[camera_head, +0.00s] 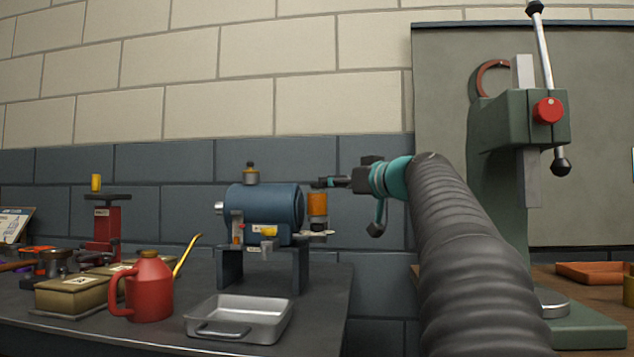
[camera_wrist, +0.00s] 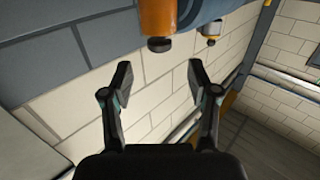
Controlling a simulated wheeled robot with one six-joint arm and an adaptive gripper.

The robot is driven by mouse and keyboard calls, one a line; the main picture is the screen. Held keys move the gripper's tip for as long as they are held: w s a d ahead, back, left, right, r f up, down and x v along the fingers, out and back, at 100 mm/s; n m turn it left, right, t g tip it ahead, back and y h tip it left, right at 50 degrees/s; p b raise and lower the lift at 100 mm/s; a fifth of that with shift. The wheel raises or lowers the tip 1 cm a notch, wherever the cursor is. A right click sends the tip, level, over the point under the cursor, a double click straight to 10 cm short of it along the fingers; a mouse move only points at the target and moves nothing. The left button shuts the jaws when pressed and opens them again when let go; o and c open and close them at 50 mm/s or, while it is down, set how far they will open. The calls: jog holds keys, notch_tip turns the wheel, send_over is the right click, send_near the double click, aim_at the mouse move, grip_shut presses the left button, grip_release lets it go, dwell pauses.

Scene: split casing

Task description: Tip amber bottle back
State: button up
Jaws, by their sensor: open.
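The amber bottle (camera_head: 317,205) stands upright at the right end of the blue casing (camera_head: 270,205), above a small pale ledge (camera_head: 318,233). Its dark cap is on top. My gripper (camera_head: 330,182) reaches in from the right at cap height, and its tips overlap the cap in the head view. In the wrist view, my gripper (camera_wrist: 160,76) is open with nothing between its fingers. The amber bottle (camera_wrist: 158,14) and its dark cap lie just past the fingertips, centred between them. I cannot tell whether a finger touches the cap.
A brass-coloured cup (camera_head: 251,175) tops the casing. A metal tray (camera_head: 240,318), a red oil can (camera_head: 150,288) and tan boxes (camera_head: 75,293) stand on the dark bench. A green press (camera_head: 500,160) stands right of my arm. Bare wall lies behind the gripper.

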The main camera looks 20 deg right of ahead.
aim_at(317, 183)
jog(key=w, duration=0.2)
jog(key=w+a+p, duration=0.1)
jog(key=w, duration=0.4)
jog(key=shift+w+a+p, duration=0.25)
jog(key=shift+w+p, duration=0.15)
grip_shut()
